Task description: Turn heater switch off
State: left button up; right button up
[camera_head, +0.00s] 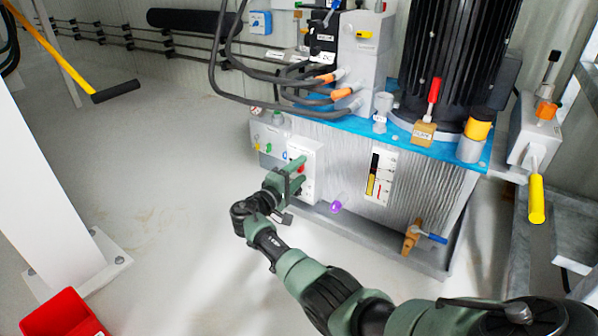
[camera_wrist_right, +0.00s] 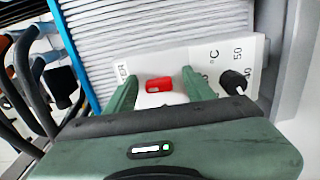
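The heater panel (camera_head: 316,160) is a white plate on the left front of the pump tank; it also shows in the right wrist view (camera_wrist_right: 222,56). On it sits a red heater switch (camera_wrist_right: 158,85), with part of a label beside it, and a black temperature knob (camera_wrist_right: 232,82) by a °C scale. My right gripper (camera_head: 297,173) is at the panel. In the right wrist view its two green fingers (camera_wrist_right: 160,80) are apart, with the red switch between them and a gap on each side. I cannot tell whether either finger touches the panel. My left gripper is out of view.
The ribbed tank (camera_head: 420,200) carries a black motor (camera_head: 455,60) and cables above the panel. A purple plug (camera_head: 336,206) and a blue-handled valve (camera_head: 425,236) stick out lower right. A red bin (camera_head: 62,315) stands lower left. The floor left of the tank is clear.

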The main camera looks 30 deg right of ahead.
jog(key=shift+a+r, duration=0.1)
jog(key=shift+a, duration=0.05)
jog(key=p+v, duration=0.4)
jog(key=v, duration=0.3)
jog(key=shift+s+a, duration=0.15)
jog(key=shift+a, duration=0.05)
